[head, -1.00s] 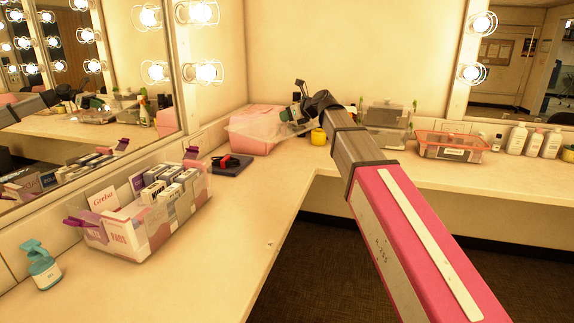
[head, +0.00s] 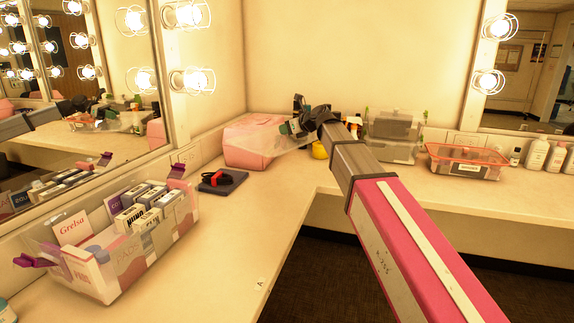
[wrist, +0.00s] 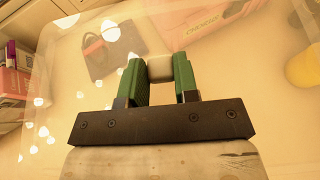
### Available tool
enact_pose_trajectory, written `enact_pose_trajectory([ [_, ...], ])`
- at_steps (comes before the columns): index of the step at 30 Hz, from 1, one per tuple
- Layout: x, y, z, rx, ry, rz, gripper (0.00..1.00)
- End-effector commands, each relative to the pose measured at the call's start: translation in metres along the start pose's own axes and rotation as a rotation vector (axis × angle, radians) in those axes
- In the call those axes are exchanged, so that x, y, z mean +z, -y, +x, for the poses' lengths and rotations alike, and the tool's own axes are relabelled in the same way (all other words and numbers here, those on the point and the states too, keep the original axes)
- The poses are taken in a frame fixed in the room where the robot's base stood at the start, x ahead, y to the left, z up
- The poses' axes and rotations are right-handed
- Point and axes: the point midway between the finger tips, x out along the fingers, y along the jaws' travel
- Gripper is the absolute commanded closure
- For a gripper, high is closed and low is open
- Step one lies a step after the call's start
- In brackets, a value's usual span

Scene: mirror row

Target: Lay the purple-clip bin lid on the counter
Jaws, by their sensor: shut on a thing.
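The clear bin lid (head: 290,138) is a thin see-through sheet held up in the air in front of the pink box. My gripper (head: 290,127) is shut on it at the far end of my arm. In the wrist view, the green fingers of my gripper (wrist: 160,70) close on a pale knob, and the lid (wrist: 225,75) spreads around them, with the counter visible through it. The purple-clip bin (head: 120,262) stands uncovered on the left counter, full of boxes, its purple clips raised. The counter (head: 222,240) is bare in front of and right of the bin.
A pink box (head: 240,150) stands in the corner, behind the lid. A dark pad (head: 222,181) with a red and black item lies near it. A yellow object (head: 319,150), a grey-lidded clear bin (head: 393,152), an orange-rimmed bin (head: 467,162) and white bottles (head: 536,154) line the back counter.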

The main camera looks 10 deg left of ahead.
Motion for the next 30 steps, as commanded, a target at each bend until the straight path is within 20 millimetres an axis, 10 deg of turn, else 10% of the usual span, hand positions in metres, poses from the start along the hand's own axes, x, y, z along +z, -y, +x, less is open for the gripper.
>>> enact_pose_trajectory([
  [10, -0.067, 0.0, 0.027, 0.0, -0.001, 0.001, 0.99],
  [30, -0.121, 0.0, 0.05, -0.001, 0.001, 0.0, 0.99],
])
